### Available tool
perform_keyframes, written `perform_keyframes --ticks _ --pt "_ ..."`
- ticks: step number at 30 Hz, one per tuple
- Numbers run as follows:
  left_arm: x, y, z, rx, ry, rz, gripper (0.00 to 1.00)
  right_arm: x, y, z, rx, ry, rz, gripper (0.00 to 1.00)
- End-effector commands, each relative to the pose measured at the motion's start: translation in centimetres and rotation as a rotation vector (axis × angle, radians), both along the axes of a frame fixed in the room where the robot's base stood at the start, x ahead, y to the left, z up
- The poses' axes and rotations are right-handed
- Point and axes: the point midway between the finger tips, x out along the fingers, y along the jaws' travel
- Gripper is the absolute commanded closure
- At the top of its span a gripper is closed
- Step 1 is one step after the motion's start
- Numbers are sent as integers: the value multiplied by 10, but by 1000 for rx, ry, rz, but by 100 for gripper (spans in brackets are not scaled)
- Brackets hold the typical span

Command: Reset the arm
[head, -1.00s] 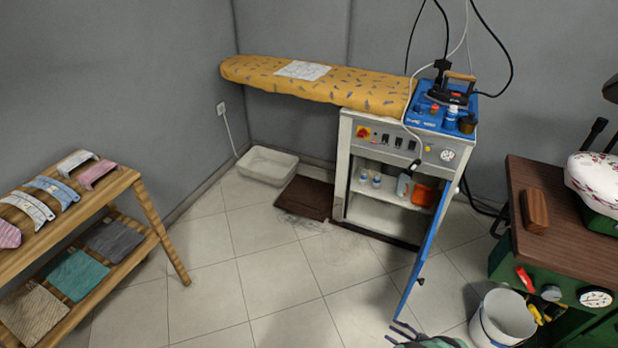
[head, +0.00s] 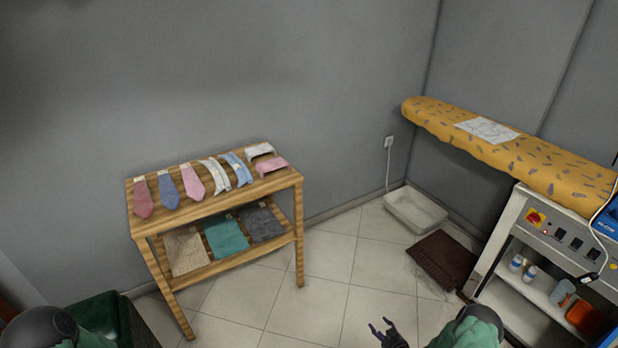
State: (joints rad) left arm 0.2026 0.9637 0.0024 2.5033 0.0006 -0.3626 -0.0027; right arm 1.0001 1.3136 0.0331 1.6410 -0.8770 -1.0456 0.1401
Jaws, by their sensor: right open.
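My right gripper (head: 388,332) shows at the bottom of the head view, over the tiled floor. Its dark fingers are spread apart, with nothing between them. A green and dark part of my right arm (head: 470,330) shows beside it. The gripper is well apart from the wooden rack and the ironing station. At the bottom left a green and dark part of my left arm (head: 50,328) shows; the left gripper is out of the picture.
A wooden rack (head: 215,205) with ties and folded cloths stands left of centre. A white basin (head: 416,209) and a brown mat (head: 441,260) lie by the wall. The yellow ironing board (head: 520,155) and its open cabinet (head: 512,215) stand right. Floor between is clear.

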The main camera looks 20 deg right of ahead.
Motion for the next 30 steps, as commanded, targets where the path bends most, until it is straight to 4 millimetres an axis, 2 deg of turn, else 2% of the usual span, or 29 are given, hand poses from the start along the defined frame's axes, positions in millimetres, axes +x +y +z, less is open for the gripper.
perform_keyframes --ticks 1,3,7,9,11,12,15,18,22,25,30 --pt "0 0 4 0 0 0 60 11 33 11 32 54 27 43" --pt "0 0 8 0 0 0 60 16 74 19 70 144 54 43" --pt "0 0 14 0 0 0 60 5 153 39 134 323 118 43" --pt "0 0 17 0 0 0 60 -11 194 52 159 426 157 43" --pt "0 0 19 0 0 0 60 -29 226 64 177 514 190 43" --pt "0 0 21 0 0 0 60 -44 246 73 186 572 214 43" --pt "0 0 25 0 0 0 60 -85 290 96 202 714 268 43" --pt "0 0 28 0 0 0 60 -127 321 117 207 840 313 43" --pt "0 0 31 0 0 0 60 -170 344 139 207 956 350 43" --pt "0 0 31 0 0 0 60 -190 352 149 206 1008 364 43" --pt "0 0 31 0 0 0 60 -199 355 153 205 1033 370 43"
